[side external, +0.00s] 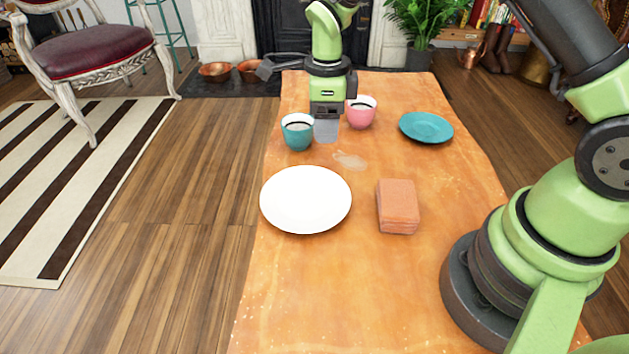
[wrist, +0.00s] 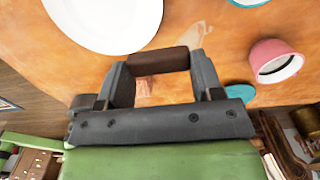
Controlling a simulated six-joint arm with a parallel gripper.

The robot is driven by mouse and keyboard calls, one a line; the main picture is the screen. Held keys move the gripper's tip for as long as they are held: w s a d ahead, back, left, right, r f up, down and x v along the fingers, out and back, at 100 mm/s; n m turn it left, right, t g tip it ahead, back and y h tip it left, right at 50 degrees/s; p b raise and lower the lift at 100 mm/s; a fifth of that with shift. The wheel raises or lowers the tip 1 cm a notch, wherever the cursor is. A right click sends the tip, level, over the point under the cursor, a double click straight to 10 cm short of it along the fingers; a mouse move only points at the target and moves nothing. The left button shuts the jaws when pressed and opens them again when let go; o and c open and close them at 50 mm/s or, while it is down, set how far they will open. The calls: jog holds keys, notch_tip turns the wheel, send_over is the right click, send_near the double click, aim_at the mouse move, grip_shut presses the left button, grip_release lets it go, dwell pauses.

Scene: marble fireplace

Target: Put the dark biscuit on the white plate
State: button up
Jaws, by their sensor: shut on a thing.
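My gripper (side external: 327,132) is above the table between the teal cup and the pink cup, beyond the white plate (side external: 306,199). In the wrist view my gripper (wrist: 160,64) is shut on the dark biscuit (wrist: 158,61), a brown bar held between its two fingertips. I cannot make out the biscuit in the side view. The white plate also shows at the upper left of the wrist view (wrist: 105,18). It is empty and apart from the gripper and the biscuit.
A teal cup (side external: 297,132) stands close left of the gripper and a pink cup (side external: 361,112) close right. A teal plate (side external: 426,127) lies at the right. A reddish block stack (side external: 398,206) stands right of the white plate. The near table (side external: 330,300) is clear.

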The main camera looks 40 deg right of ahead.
jog(key=s+a, duration=0.3)
jog(key=a, duration=0.4)
send_over(309, 200)
notch_tip(309, 200, down, 5)
jog(key=shift+f, duration=2.35)
jog(key=shift+f, duration=0.15)
jog(key=o, duration=0.9)
notch_tip(309, 200, up, 12)
jog(key=shift+r, duration=0.25)
